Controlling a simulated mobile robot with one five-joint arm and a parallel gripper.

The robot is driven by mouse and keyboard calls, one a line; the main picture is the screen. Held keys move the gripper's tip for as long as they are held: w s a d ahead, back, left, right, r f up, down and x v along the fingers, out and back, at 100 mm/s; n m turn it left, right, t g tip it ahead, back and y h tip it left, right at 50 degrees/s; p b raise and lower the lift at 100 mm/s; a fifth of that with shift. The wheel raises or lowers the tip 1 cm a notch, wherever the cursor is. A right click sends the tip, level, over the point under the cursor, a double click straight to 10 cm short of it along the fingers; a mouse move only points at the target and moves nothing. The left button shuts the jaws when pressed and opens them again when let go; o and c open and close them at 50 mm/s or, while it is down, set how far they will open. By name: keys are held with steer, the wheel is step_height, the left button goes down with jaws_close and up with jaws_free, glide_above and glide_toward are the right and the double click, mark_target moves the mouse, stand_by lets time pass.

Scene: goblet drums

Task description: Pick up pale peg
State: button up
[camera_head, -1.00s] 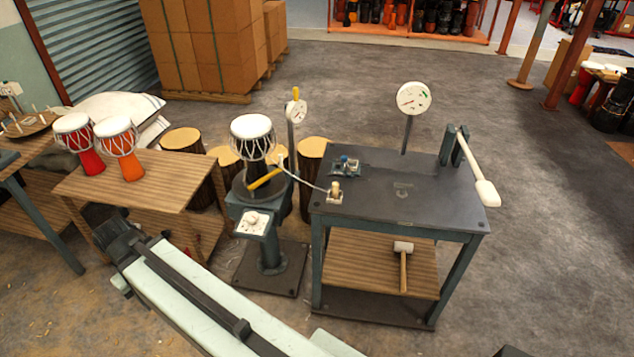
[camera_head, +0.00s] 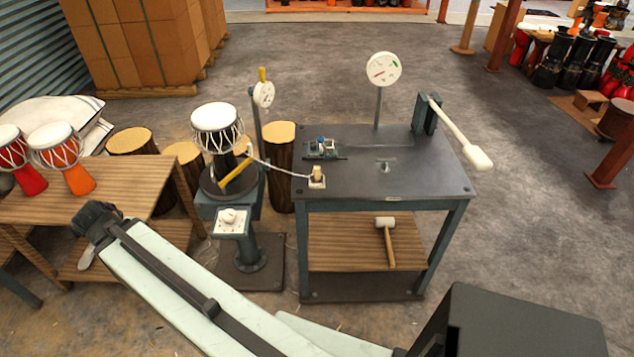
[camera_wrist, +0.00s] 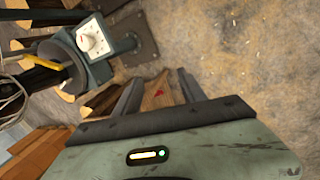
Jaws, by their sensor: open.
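A small pale wooden peg (camera_head: 317,172) stands in a white block at the left front of the dark-topped workbench (camera_head: 400,185). A thin cord runs from it to the drum stand on the left. I cannot tell the peg in the wrist view. My gripper (camera_wrist: 158,82) is open in the wrist view, its two dark fingers apart. A brown wooden surface with a red mark (camera_wrist: 160,93) shows between them; I cannot tell how near it is. In the head view the gripper itself is hidden, and my arm reaches toward the left bench, away from the peg.
A drum (camera_head: 216,127) sits on a stand with a yellow handle (camera_head: 236,172), left of the workbench. Several drums stand on the left wooden bench (camera_head: 125,180).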

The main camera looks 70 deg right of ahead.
steer(key=s+d+f+n+h+b, duration=0.1)
steer(key=s+d+f, duration=0.1)
steer(key=d, duration=0.5)
steer(key=s+d+f+n+h+b, duration=0.1)
steer(key=s+d+b, duration=0.1)
steer(key=d, duration=0.6)
steer(key=n+g+h+b, duration=0.6)
steer(key=n+h+b, duration=0.1)
steer(key=n, duration=0.1)
glide_toward(322, 179)
steer(key=shift+s+d+r, duration=0.2)
steer(key=shift+d+r, duration=0.35)
steer(key=shift+s+d+r, duration=0.2)
steer(key=shift+d+r, duration=0.35)
steer(key=shift+b+x, duration=0.55)
steer(key=shift+x, duration=0.2)
steer(key=b+x, duration=0.2)
steer(key=x, duration=0.4)
steer(key=shift+a+r+n, duration=0.1)
steer(key=shift+r+n, duration=0.05)
steer(key=shift+n, duration=0.15)
steer(key=shift+c, duration=0.2)
jaws_close()
